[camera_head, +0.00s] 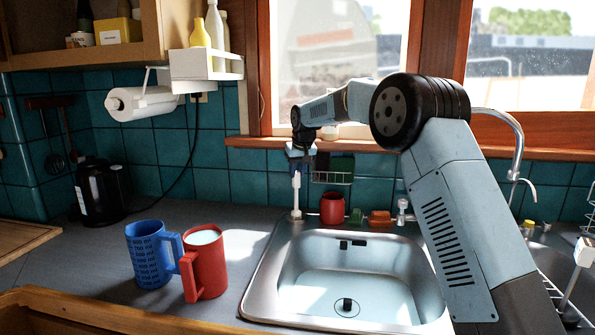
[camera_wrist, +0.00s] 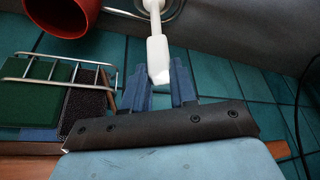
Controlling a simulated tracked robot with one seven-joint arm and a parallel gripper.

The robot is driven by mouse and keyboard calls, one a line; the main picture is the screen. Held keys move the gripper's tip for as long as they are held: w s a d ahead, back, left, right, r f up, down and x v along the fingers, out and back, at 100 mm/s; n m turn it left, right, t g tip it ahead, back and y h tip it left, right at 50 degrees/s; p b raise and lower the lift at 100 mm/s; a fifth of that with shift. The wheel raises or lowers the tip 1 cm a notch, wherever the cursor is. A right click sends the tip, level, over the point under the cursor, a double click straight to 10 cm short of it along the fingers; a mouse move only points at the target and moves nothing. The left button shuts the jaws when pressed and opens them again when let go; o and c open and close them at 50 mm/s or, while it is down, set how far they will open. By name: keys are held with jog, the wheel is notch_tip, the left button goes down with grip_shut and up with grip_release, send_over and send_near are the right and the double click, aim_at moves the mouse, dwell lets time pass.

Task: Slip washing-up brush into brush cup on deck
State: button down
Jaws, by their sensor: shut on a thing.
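The white washing-up brush (camera_head: 296,192) hangs upright from my gripper (camera_head: 300,150), near the back left corner of the sink. In the wrist view the brush (camera_wrist: 157,55) sits between the two blue fingers of my gripper (camera_wrist: 160,86), which is shut on it. Its far end runs out of the top of that view. A red cup (camera_head: 333,208), which looks like the brush cup, stands on the deck behind the sink, right of the brush and apart from it. The cup (camera_wrist: 62,18) shows at the top left in the wrist view.
A wire rack (camera_head: 332,178) with scouring pads hangs on the tiles just above the cup. A green block (camera_head: 355,216) and an orange one (camera_head: 379,218) lie right of the cup. The sink (camera_head: 345,280) is empty. A blue jug (camera_head: 150,262) and red mug (camera_head: 206,265) stand left of it.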

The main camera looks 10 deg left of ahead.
jog(key=c, duration=0.8)
grip_release()
jog(key=v, duration=0.5)
jog(key=w+v, duration=0.1)
jog(key=v, duration=1.1)
jog(key=shift+w+a+r, duration=0.15)
jog(key=shift+a+r, duration=0.1)
jog(key=shift+r, duration=0.15)
